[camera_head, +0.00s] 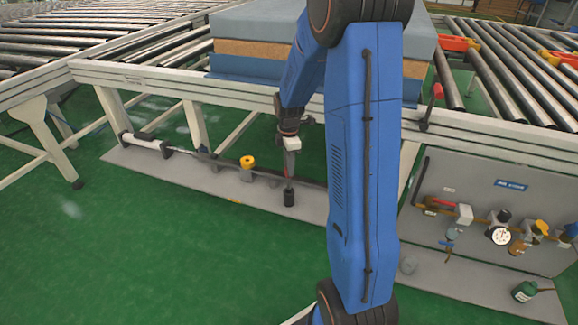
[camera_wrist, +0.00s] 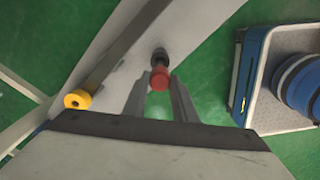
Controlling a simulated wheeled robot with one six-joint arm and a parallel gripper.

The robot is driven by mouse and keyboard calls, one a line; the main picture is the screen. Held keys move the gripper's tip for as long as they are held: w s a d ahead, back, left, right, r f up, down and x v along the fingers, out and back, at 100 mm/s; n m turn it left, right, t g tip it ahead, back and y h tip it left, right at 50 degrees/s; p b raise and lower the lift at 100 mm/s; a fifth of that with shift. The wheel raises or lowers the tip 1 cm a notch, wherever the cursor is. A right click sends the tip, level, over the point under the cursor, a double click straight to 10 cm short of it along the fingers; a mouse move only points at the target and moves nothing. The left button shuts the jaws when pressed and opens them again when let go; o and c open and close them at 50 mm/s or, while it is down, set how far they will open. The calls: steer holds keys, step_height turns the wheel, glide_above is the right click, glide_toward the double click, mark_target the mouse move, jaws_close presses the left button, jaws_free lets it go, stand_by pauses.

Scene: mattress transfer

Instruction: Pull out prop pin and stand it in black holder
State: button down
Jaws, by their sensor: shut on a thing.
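My gripper (camera_head: 290,160) reaches down below the conveyor's front rail, its fingers pointing down. In the wrist view my gripper (camera_wrist: 160,85) is shut on the prop pin (camera_wrist: 160,78), whose red head shows between the fingertips. The black holder (camera_head: 289,198) stands upright on the grey floor plate directly beneath my gripper. The pin lines up above the holder, and its lower end meets or overlaps the holder's top. I cannot tell how deep it sits. The dark shape just beyond the red head in the wrist view is partly hidden.
A yellow knob (camera_head: 247,162) stands left of the holder on the grey plate (camera_head: 150,165), beside a long bar. A stacked mattress (camera_head: 250,45) lies on the conveyor above. A panel with a gauge (camera_head: 500,235) is at right. Green floor is clear in front.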

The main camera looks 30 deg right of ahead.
mark_target(289, 188)
steer(key=shift+f, duration=3.55)
stand_by(0.4)
steer(key=c, duration=1.4)
jaws_free()
steer(key=shift+o, duration=0.2)
step_height(289, 188, up, 17)
steer(key=shift+r, duration=0.15)
